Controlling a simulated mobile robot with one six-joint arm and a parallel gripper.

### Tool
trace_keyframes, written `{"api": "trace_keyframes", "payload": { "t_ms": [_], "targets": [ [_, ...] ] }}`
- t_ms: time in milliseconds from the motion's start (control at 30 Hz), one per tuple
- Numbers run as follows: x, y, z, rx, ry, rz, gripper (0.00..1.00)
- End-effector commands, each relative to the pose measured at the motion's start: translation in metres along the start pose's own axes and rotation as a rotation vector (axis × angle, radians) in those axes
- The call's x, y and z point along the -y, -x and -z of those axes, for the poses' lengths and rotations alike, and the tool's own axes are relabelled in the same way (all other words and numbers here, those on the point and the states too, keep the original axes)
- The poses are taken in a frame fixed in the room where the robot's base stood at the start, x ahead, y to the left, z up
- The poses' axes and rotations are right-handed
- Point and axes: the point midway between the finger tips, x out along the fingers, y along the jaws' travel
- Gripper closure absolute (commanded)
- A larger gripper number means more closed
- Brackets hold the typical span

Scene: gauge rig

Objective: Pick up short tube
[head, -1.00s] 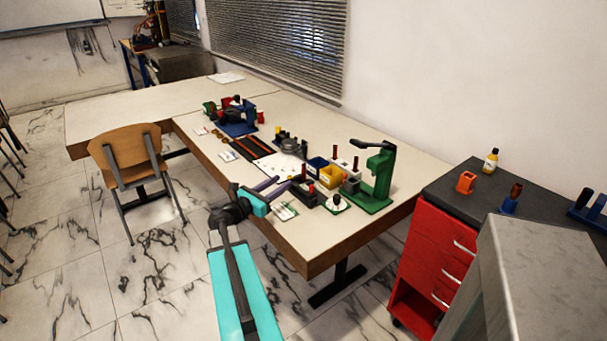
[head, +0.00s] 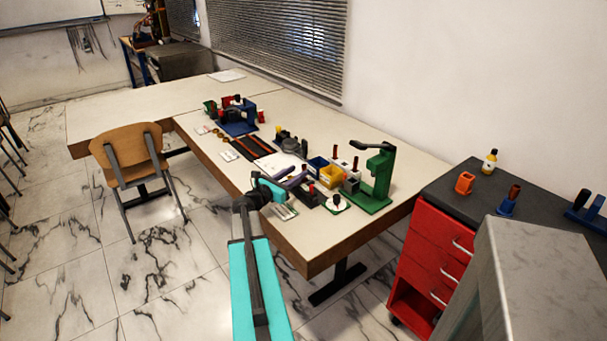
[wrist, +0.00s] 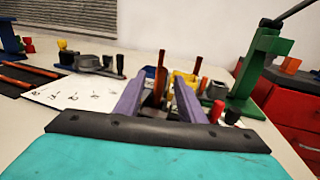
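My gripper (wrist: 160,82) points forward over the table, with its two purple fingers apart. It also shows in the head view (head: 290,178), close to the parts at the near right of the table. In the wrist view a brown-orange upright tube (wrist: 160,76) stands in the gap between the fingers, seemingly beyond the tips; no contact is visible. A second brown-orange tube (wrist: 197,66) stands farther right, and a shorter red piece (wrist: 216,111) is right of the right finger. I cannot tell which one is the short tube. Their lower ends are partly hidden.
Blue (head: 317,164) and yellow (head: 331,177) bins stand behind the gripper. A green press (head: 378,181) rises to the right. A white sheet (wrist: 75,92) lies left of the fingers, with dark and orange strips beyond. A red drawer cabinet (head: 435,255) stands beside the table.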

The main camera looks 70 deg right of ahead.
Motion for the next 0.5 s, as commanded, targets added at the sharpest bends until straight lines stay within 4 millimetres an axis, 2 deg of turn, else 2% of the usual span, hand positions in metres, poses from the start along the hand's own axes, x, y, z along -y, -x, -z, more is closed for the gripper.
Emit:
{"api": "trace_keyframes", "payload": {
  "t_ms": [267,500],
  "targets": [
    [0.000,-0.001,0.000,0.000,0.000,0.000,0.64],
    [0.000,-0.017,-0.002,-0.001,0.000,0.003,0.64]
  ]
}}
